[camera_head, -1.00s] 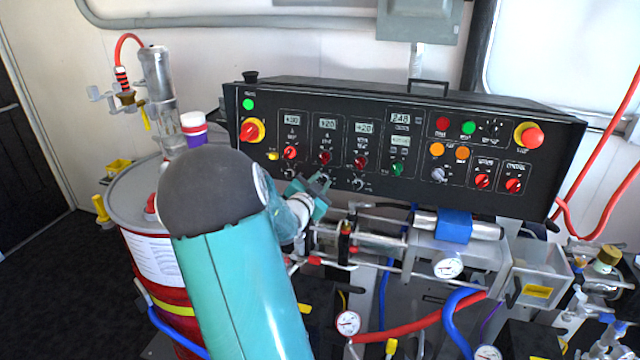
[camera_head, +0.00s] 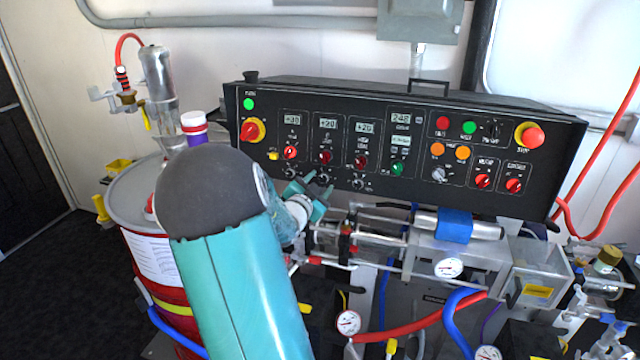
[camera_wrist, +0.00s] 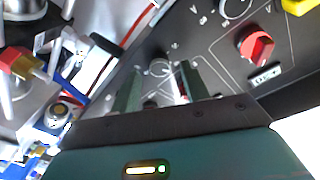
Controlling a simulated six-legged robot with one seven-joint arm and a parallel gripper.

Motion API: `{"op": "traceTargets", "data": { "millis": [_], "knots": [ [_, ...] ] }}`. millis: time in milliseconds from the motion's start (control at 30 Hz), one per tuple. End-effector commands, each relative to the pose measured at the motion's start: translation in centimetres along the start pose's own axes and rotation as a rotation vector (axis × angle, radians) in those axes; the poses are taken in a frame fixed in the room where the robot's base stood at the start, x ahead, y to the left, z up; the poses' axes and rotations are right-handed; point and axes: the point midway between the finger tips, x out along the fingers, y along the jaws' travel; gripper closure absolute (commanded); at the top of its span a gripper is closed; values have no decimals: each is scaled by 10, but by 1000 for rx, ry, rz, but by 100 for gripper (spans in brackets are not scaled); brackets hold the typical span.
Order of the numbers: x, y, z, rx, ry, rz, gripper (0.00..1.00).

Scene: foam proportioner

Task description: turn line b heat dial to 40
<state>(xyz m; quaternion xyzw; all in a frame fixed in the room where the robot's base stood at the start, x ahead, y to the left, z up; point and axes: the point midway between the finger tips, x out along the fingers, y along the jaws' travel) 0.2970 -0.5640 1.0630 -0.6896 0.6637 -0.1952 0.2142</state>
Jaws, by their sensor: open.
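The black control panel (camera_head: 400,140) carries a row of small dials under its displays. The second column has a display (camera_head: 327,123), a red knob (camera_head: 325,157) and a small dial (camera_head: 325,179) below; its labels are too small to confirm that this is the line B heat dial. My gripper (camera_head: 308,187) is open at the panel's lower edge, close to this dial. In the wrist view, my gripper (camera_wrist: 160,85) has its two fingers apart, and a round dial (camera_wrist: 160,67) shows between and beyond them. I cannot tell whether a finger touches it.
A red-and-yellow switch (camera_head: 252,131) is at the panel's left, and a red stop button (camera_head: 531,136) at its right. Metal pipework (camera_head: 380,235), hoses and gauges lie close below the panel. A red drum (camera_head: 145,255) stands at the left.

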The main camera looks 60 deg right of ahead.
Motion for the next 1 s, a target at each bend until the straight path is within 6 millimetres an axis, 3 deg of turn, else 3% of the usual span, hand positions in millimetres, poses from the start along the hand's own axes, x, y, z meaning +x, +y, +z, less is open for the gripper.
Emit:
{"op": "traceTargets", "data": {
  "millis": [533,700,1000],
  "knots": [
    [-111,-1,1,1,-3,-3,54],
    [-126,0,1,0,-2,-2,54],
    [-128,0,1,-1,-2,-1,54]
  ]
}}
